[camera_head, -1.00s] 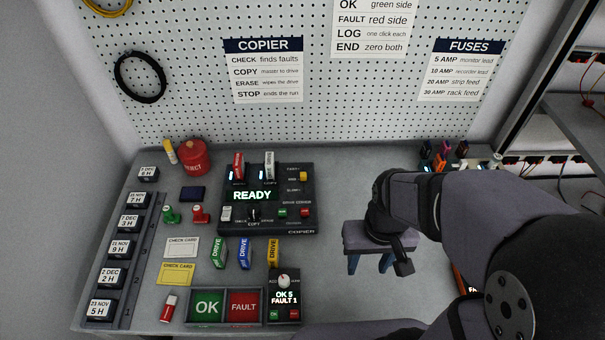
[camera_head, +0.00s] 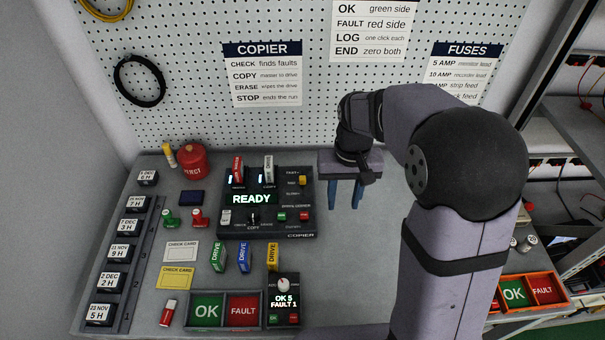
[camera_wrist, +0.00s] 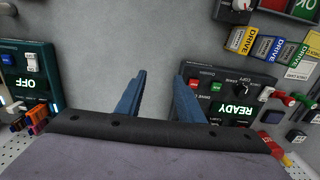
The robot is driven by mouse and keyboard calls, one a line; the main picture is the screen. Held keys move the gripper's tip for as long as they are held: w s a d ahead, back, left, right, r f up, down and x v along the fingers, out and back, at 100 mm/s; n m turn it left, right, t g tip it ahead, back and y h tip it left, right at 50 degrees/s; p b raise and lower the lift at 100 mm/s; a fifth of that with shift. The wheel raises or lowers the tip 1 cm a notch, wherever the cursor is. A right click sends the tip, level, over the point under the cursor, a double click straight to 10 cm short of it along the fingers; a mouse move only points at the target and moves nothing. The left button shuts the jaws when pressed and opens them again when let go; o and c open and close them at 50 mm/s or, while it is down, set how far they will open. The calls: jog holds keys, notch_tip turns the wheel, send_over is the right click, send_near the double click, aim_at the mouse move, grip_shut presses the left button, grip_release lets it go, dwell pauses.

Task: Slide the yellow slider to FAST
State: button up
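The copier (camera_head: 265,228) is a dark panel left of centre on the bench, its screen lit READY. The yellow slider (camera_head: 302,180) is a small knob at the copier's upper right, beside small scale labels. It sits slightly below the top label, which seems to read FAST; its exact mark is too small to tell. My gripper (camera_head: 345,204) hangs in the air right of the slider, apart from it, blue fingers pointing down. In the wrist view its fingers (camera_wrist: 157,85) are spread and empty. The copier's screen (camera_wrist: 236,110) shows there; I cannot make out the slider.
Two drives, one red (camera_head: 238,168) and one white (camera_head: 269,166), stand in the copier's top, left of the slider. A red container (camera_head: 193,160) stands further left. The pegboard (camera_head: 225,135) rises behind. Bare bench (camera_head: 350,255) lies right of the copier.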

send_near(302, 178)
jog(key=d, duration=0.1)
jog(key=shift+a+f, duration=0.5)
jog(key=shift+f, duration=0.15)
jog(key=shift+f, duration=0.1)
jog(key=shift+f+p, duration=1.55)
jog(key=shift+f, duration=2)
grip_shut()
